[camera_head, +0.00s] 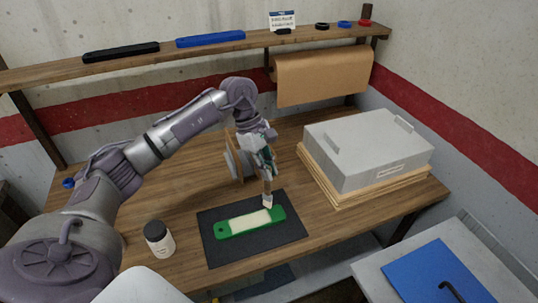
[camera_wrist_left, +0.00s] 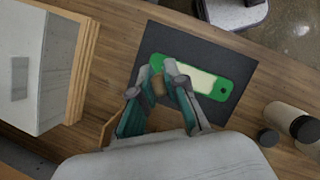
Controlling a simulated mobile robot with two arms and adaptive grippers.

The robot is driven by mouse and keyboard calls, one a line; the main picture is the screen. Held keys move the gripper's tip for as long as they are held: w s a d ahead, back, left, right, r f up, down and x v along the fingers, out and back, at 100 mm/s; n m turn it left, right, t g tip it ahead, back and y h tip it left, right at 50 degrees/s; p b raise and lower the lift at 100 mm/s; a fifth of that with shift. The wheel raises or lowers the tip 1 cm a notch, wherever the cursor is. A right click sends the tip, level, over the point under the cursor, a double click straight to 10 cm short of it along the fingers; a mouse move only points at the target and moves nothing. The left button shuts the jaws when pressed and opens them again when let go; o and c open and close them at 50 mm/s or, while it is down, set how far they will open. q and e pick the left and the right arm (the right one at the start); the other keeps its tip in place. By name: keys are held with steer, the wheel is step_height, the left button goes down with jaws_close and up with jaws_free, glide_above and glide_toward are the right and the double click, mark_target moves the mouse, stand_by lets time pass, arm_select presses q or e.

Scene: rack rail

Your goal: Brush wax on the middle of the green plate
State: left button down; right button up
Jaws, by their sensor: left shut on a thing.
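The green plate (camera_head: 277,214) lies flat on a dark mat (camera_head: 290,234) on the wooden bench. It has a long cream-coloured strip (camera_head: 247,222) along its middle and a hole near one end. The plate also shows in the left wrist view (camera_wrist_left: 233,85), partly behind the fingers. My left gripper (camera_head: 266,172) is shut on a brush (camera_head: 267,201) that points down over the plate's right end. I cannot tell whether the bristles touch the plate. In the left wrist view the fingers (camera_wrist_left: 168,78) hide much of the brush. My right gripper is not in view.
A white bottle with a dark cap (camera_head: 159,240) stands left of the mat. A grey lidded box (camera_head: 368,148) sits on boards at the right. A wooden stand (camera_head: 233,155) is behind my gripper. A shelf (camera_head: 150,56) runs along the back wall.

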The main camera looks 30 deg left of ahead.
arm_select(q)
steer(key=shift+w+d+r+p, duration=0.1)
steer(key=shift+r+p, duration=0.1)
steer(key=shift+r, duration=0.25)
steer(key=shift+w+r+p, duration=0.1)
steer(key=shift+r+p, duration=0.05)
steer(key=shift+r, duration=0.3)
steer(key=shift+s+r, duration=0.1)
steer(key=shift+r, duration=0.6)
